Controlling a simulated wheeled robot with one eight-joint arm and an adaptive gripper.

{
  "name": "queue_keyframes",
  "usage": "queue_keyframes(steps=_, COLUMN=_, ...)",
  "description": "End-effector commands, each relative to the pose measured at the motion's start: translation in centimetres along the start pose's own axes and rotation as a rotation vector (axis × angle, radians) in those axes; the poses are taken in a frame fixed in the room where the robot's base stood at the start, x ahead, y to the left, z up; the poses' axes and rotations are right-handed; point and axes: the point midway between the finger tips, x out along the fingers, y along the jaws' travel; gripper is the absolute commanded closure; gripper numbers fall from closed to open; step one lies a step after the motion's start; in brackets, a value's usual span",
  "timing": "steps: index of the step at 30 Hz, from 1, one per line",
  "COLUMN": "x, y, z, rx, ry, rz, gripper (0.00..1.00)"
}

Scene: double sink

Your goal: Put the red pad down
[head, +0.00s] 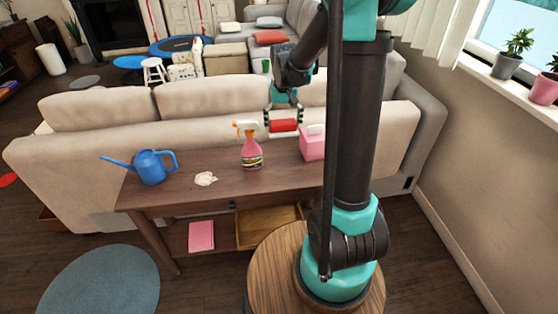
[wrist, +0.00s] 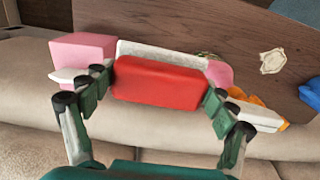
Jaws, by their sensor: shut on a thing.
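The red pad (head: 284,126) is a small red block held between the fingers of my gripper (head: 283,119), up at the table's far edge by the sofa back. In the wrist view the red pad (wrist: 158,82) lies across the grip, with one finger at each end. A pale strip shows along its far side. My gripper (wrist: 159,89) is shut on it. The dark wooden table (head: 215,196) shows beyond the pad in the wrist view. Whether the pad touches anything below is hard to tell.
On the table stand a pink box (head: 312,146) at right, a pink spray bottle (head: 251,153) with an orange trigger, a crumpled white piece (head: 205,179) and a blue watering can (head: 151,167). The beige sofa (head: 205,125) runs behind. Bare tabletop lies between the items.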

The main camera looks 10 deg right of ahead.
Motion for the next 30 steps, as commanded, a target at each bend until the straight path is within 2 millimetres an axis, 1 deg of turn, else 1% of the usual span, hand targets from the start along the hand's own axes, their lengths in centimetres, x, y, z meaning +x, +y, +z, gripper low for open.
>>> queue_keyframes(steps=1, x=1.3, y=0.0, z=-0.1, rx=0.0, ry=0.0, rz=0.0, gripper=0.61)
queue_keyframes(steps=9, x=7.7, y=0.0, z=-0.1, rx=0.0, ry=0.0, rz=0.0, gripper=0.61)
queue_keyframes(steps=12, x=9.9, y=0.0, z=-0.1, rx=0.0, ry=0.0, rz=0.0, gripper=0.61)
queue_keyframes(steps=15, x=11.6, y=0.0, z=0.0, rx=0.0, ry=0.0, rz=0.0, gripper=0.61)
queue_keyframes(steps=18, x=12.6, y=0.0, z=-0.1, rx=0.0, ry=0.0, rz=0.0, gripper=0.61)
queue_keyframes(steps=25, x=13.8, y=0.0, z=0.0, rx=0.0, ry=0.0, rz=0.0, gripper=0.61)
queue_keyframes(steps=30, x=15.8, y=0.0, z=-0.1, rx=0.0, ry=0.0, rz=0.0, gripper=0.61)
